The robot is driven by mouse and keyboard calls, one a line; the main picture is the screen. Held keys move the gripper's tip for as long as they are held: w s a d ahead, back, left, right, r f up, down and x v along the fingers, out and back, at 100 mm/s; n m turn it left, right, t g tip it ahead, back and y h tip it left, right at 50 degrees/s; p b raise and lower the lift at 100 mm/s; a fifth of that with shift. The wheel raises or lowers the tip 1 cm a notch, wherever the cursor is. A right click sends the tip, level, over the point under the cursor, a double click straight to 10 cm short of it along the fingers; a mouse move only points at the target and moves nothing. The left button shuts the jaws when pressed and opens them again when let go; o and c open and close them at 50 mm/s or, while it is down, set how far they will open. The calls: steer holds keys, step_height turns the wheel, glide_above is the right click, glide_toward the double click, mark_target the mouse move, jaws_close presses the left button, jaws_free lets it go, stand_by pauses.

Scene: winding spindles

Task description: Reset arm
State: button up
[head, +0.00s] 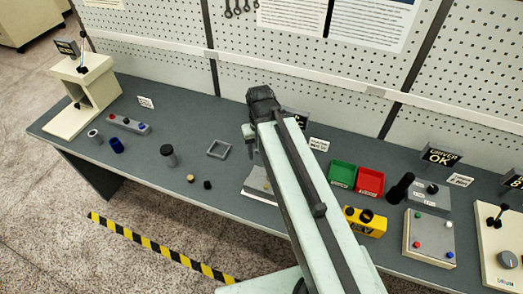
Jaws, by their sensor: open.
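My arm reaches up from the bottom of the head view, over the middle of the grey workbench (190,190). My gripper (263,97) is the dark end of the arm, above the back part of the bench. It is open, and I see nothing held in it. Its fingers are hard to make out at this angle. The arm hides part of the bench and part of a pale plate below.
Left on the bench are a beige lever stand (80,90), cylinders and a square frame (219,149). On the right are a green bin (341,175), a red bin (370,181), a yellow block (364,222) and control boxes (428,237). A pegboard wall stands behind.

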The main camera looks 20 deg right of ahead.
step_height(320, 180, down, 11)
steer(key=b, duration=1.1)
steer(key=shift+d, duration=0.1)
